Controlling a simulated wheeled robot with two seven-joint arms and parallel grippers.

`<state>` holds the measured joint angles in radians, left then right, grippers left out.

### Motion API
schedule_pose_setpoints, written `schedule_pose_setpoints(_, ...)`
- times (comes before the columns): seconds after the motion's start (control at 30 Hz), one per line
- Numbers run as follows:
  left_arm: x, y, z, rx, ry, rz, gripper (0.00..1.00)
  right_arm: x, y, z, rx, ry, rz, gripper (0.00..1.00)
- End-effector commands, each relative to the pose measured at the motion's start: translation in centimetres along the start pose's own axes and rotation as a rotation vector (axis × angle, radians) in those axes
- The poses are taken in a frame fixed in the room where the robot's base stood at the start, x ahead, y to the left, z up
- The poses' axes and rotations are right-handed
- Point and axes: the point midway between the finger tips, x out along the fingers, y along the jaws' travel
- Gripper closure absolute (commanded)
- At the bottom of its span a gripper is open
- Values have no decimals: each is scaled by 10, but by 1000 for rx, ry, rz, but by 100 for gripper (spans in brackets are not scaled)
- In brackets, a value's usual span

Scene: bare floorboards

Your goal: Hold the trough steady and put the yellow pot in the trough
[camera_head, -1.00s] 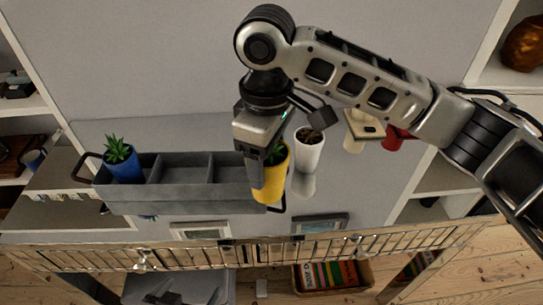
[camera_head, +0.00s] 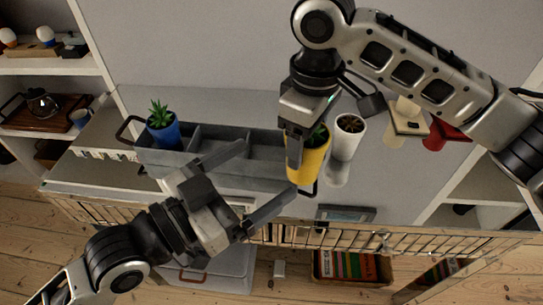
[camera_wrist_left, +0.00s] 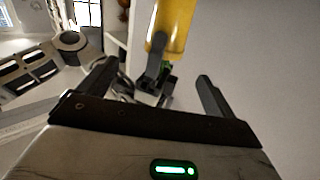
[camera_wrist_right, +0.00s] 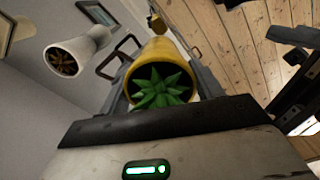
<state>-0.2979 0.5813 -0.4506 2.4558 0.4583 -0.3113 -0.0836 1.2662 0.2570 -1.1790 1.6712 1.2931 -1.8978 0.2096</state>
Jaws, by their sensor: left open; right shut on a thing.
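The grey trough (camera_head: 255,142) with dividers stands on the pale surface. A blue pot with a green plant (camera_head: 163,132) is in its left end. My right gripper (camera_head: 297,150) is shut on the yellow pot (camera_head: 315,163), which holds a green plant, at the trough's right end; whether the pot is above or beside it is unclear. The pot also shows in the right wrist view (camera_wrist_right: 187,48). My left gripper (camera_head: 268,175) is open and empty in front of the trough, hiding part of its front. The yellow pot (camera_wrist_left: 170,28) shows beyond its fingers in the left wrist view.
A white pot (camera_head: 346,140) stands right of the yellow pot. A cream object (camera_head: 408,118) and a red one (camera_head: 440,134) stand farther right. A slatted wooden rail (camera_head: 350,238) runs along the front. A crate of books (camera_head: 350,266) is below.

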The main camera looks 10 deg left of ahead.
Motion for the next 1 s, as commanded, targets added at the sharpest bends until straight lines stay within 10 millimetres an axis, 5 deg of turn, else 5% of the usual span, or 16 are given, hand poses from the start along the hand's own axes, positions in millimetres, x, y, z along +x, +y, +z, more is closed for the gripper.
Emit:
schedule_pose_setpoints(0.6,102,0,0,-1,1,-1,9,-1,0,0,0,2,1,76)
schedule_pose_setpoints(1.0,115,0,0,1,-1,-1,9,-1,0,0,0,2,1,76)
